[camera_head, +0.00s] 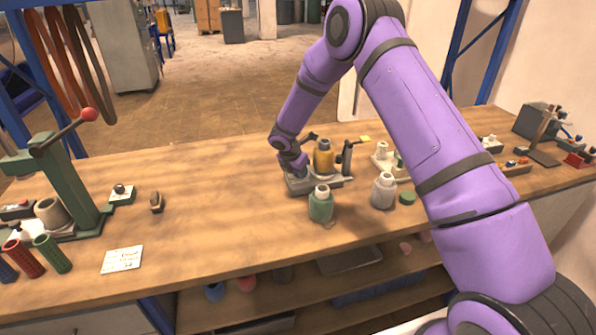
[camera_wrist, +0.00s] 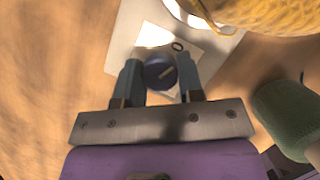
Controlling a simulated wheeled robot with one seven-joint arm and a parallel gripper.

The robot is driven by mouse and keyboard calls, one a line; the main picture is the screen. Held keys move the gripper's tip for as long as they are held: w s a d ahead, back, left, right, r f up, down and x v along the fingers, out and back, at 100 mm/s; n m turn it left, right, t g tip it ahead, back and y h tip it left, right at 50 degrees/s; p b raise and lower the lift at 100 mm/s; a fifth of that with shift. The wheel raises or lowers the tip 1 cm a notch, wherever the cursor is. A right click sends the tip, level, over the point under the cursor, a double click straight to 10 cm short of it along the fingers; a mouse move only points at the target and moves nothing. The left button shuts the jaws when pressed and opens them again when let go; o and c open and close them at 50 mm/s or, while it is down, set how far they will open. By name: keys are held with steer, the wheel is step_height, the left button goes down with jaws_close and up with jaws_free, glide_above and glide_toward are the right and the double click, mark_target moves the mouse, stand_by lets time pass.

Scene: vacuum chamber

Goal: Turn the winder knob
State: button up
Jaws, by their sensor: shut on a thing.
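The winder is a pale grey base (camera_head: 299,186) on the workbench, with a yellow spool (camera_head: 323,157) standing on it. In the wrist view the spool (camera_wrist: 275,12) fills the upper right corner. The winder knob (camera_wrist: 159,73) is a small dark round knob with a light line on its top, on the pale base plate (camera_wrist: 125,38). My gripper (camera_wrist: 159,68) points down with its two fingers on either side of the knob, shut on it. In the head view my gripper (camera_head: 293,170) is at the left end of the base, and the knob is hidden there.
A green bottle (camera_head: 321,205) stands close in front of the winder, with a grey bottle (camera_head: 383,191) to its right. A green press with a red-tipped lever (camera_head: 88,114) stands at the left. The bench between the press and the winder is mostly clear.

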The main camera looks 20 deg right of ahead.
steer(key=m+g, duration=0.1)
steer(key=m, duration=0.2)
steer(key=m+g, duration=0.1)
steer(key=m, duration=0.3)
steer(key=shift+w+a+g+h, duration=0.1)
steer(key=shift+g+h, duration=0.3)
steer(key=m+g, duration=0.1)
steer(key=m, duration=0.2)
steer(key=m+g, duration=0.1)
steer(key=m, duration=0.2)
steer(key=shift+w+m+y, duration=0.15)
steer(key=shift+m+y, duration=0.25)
steer(key=m+g+y, duration=0.1)
steer(key=m, duration=0.5)
steer(key=shift+g+y, duration=0.4)
steer(key=m, duration=0.2)
steer(key=m+y, duration=0.1)
steer(key=m, duration=0.1)
steer(key=m+y, duration=0.1)
steer(key=m, duration=0.1)
steer(key=shift+d, duration=0.25)
steer(key=shift+m, duration=0.4)
steer(key=o, duration=0.9)
steer(key=shift+r, duration=0.1)
steer(key=v, duration=1)
steer(key=shift+w+d+r, duration=0.2)
steer(key=shift+w, duration=0.2)
